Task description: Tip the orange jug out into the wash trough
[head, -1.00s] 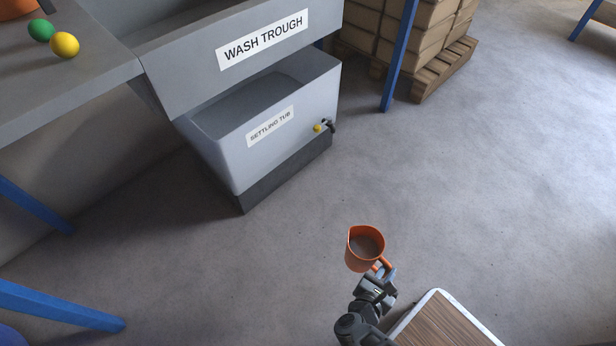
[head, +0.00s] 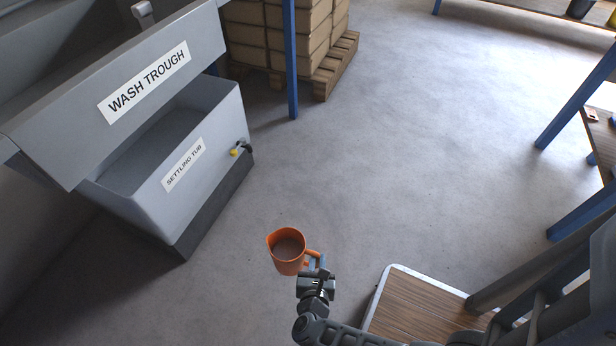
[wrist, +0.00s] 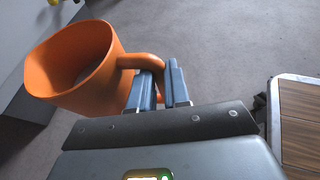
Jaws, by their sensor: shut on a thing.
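The orange jug (head: 283,262) is upright in the head view, with brownish contents showing inside. My gripper (head: 317,263) is shut on its handle and holds it out over open floor. In the wrist view the jug (wrist: 95,88) fills the upper left, and my gripper's fingers (wrist: 160,88) close around the handle. The wash trough (head: 80,118), a grey labelled basin, is at the upper left of the head view, apart from the jug. Most of its inside is hidden behind its front wall.
The settling tub (head: 215,120) stands under the trough, with a yellow-tipped tap (head: 236,151) on its front. Stacked boxes on a pallet (head: 335,70) and a blue post (head: 291,60) are behind. A wood-topped surface (head: 410,310) lies right of my gripper. The middle floor is clear.

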